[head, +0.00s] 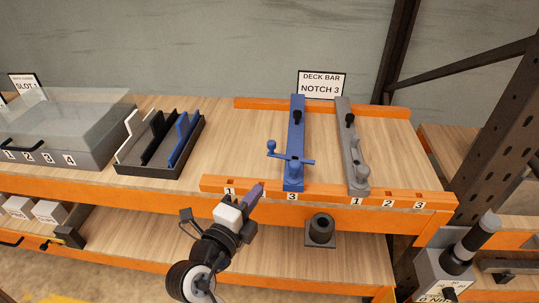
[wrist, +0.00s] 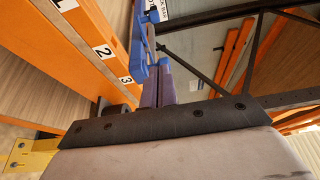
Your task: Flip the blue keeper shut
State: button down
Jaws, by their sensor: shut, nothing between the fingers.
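The blue bar (head: 295,125) lies front to back across the deck, its near end at the front orange rail above the number 3 label. My gripper (head: 258,190) is shut and empty, just in front of the front rail, left of the bar's near end and apart from the keeper. In the wrist view, the closed fingers (wrist: 158,88) point toward blue parts (wrist: 140,45) beyond their tips.
A grey bar (head: 348,130) lies right of the blue one. The front orange rail (head: 330,194) has number labels. A dark rack (head: 130,167) with upright plates and a clear-lidded box (head: 75,145) stand left. A dark cylinder (head: 321,229) is on the lower shelf.

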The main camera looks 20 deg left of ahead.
jog(key=shift+w, duration=0.1)
jog(key=b, duration=0.3)
send_near(270, 156)
jog(key=w+d+r, duration=0.2)
jog(key=d, duration=0.1)
jog(key=w+d+r, duration=0.1)
jog(key=d, duration=0.1)
jog(key=shift+w+r, duration=0.1)
jog(key=shift+r, duration=0.3)
jog(key=shift+w+a+p, duration=0.35)
jog(key=shift+w+a, duration=0.5)
jog(key=shift+w, duration=0.15)
jog(key=shift+w+a+f, duration=0.2)
jog(key=shift+w+a, duration=0.3)
jog(key=shift+w, duration=0.1)
